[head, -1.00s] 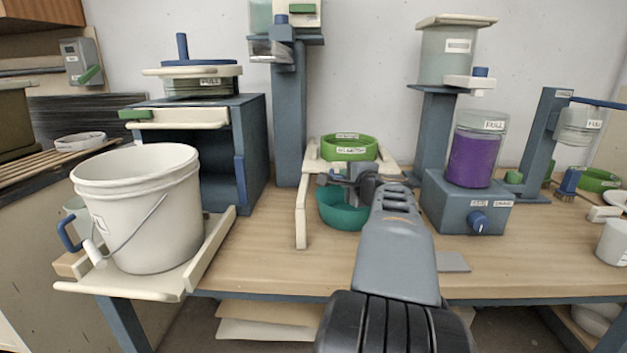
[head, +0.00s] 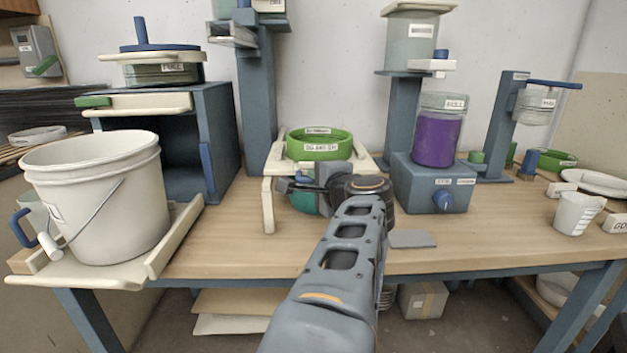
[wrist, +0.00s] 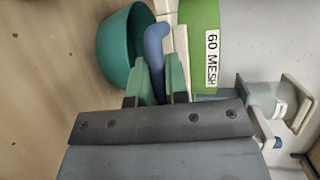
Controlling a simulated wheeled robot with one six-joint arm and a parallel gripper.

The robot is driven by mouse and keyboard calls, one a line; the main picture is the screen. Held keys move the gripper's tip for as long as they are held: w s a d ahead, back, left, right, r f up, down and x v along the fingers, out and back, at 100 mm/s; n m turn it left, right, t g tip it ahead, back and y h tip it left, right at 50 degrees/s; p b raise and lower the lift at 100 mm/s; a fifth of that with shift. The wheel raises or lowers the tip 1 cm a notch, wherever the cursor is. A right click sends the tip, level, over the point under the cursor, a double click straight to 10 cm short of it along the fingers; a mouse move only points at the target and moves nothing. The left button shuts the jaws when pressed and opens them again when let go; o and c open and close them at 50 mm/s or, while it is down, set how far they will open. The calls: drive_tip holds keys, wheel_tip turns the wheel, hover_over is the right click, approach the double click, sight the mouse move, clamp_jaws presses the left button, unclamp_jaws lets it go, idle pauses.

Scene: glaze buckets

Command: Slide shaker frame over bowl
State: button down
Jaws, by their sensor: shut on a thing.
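The cream shaker frame (head: 268,208) stands on the bench and carries a green sieve (head: 320,148). The sieve reads 60 MESH in the wrist view (wrist: 200,50). The teal bowl (head: 302,202) sits on the bench below the frame's level, partly hidden by my arm. In the wrist view the bowl (wrist: 118,55) lies just left of the frame (wrist: 167,10). My gripper (wrist: 160,85) is shut on a blue handle (wrist: 155,45) at the frame's front. How far the frame overlaps the bowl is not clear.
A white bucket (head: 95,195) stands on a cream tray at the left. A purple-filled dispenser (head: 437,140) stands right of the frame. A grey card (head: 412,239) lies near the front edge. A measuring cup (head: 577,213) stands far right.

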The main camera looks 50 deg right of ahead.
drive_tip(key=shift+s+d, duration=0.15)
drive_tip(key=c, duration=1.6)
unclamp_jaws()
drive_tip(key=shift+o, duration=0.9)
drive_tip(key=shift+s+d, duration=0.15)
drive_tip(key=shift+o, duration=1.4)
drive_tip(key=p+v, duration=0.2)
drive_tip(key=v, duration=1.1)
drive_tip(key=shift+s+a+p, duration=0.25)
drive_tip(key=shift+a+p, duration=0.1)
